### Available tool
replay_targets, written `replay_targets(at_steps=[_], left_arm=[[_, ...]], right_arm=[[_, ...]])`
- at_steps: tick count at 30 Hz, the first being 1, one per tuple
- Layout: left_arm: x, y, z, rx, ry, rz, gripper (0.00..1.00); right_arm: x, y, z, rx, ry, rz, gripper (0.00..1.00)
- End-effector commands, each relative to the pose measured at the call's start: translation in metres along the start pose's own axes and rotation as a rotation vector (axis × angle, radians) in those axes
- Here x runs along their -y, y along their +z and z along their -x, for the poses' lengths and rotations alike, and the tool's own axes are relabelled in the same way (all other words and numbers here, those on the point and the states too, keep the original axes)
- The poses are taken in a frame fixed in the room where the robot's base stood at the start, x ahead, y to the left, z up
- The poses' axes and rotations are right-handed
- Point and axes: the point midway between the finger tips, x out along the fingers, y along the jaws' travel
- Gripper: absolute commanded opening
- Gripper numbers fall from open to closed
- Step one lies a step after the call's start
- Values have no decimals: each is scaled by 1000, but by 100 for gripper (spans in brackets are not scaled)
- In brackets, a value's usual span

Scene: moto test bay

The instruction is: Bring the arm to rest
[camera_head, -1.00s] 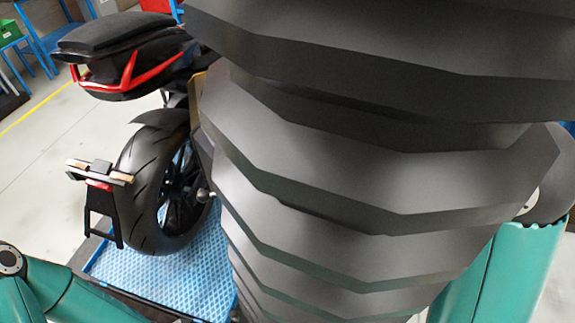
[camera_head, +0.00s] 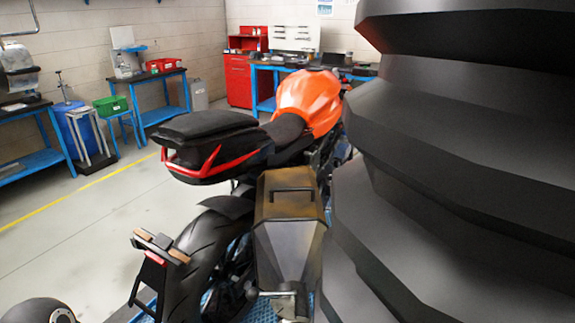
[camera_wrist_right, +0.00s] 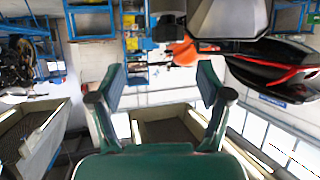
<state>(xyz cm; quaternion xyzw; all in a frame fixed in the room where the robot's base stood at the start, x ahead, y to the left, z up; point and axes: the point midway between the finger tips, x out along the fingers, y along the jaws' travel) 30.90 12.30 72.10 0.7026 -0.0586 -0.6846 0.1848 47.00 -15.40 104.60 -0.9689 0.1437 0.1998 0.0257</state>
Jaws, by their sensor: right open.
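My right gripper (camera_wrist_right: 162,82) shows in the right wrist view. Its two teal and dark fingers stand wide apart, with nothing between them. In that view the motorbike's black and red tail (camera_wrist_right: 278,66) is at the right, beyond the fingers and apart from them. A grey angular case (camera_wrist_right: 229,18) is at the top. In the head view a dark ribbed part of mine fills the right side and hides what is behind it. Neither gripper shows in the head view.
The motorbike with an orange tank (camera_head: 308,101) and black tail box (camera_head: 210,140) stands close ahead in the head view. A grey-brown side case (camera_head: 288,225) is on its near side. Workbenches (camera_head: 160,97) and a red cabinet (camera_head: 238,80) line the back wall.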

Motion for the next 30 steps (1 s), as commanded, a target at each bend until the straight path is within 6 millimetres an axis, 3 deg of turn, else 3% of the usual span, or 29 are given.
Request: replay_targets(at_steps=[5,8,11,15,18,21,24,30], left_arm=[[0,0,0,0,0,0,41],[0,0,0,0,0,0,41],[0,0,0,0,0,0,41],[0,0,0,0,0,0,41],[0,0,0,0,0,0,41],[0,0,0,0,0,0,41],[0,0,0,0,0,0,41],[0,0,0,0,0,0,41]], right_arm=[[-48,53,-36,128,138,37,77],[-75,112,-64,262,163,92,77],[-82,187,-79,444,88,96,77],[-67,288,-64,727,-89,21,77],[-46,338,-33,917,-230,-36,77],[-22,355,-4,1044,-351,-50,77],[-14,361,14,1131,-399,-67,77],[-14,364,22,1180,-377,-110,77]])
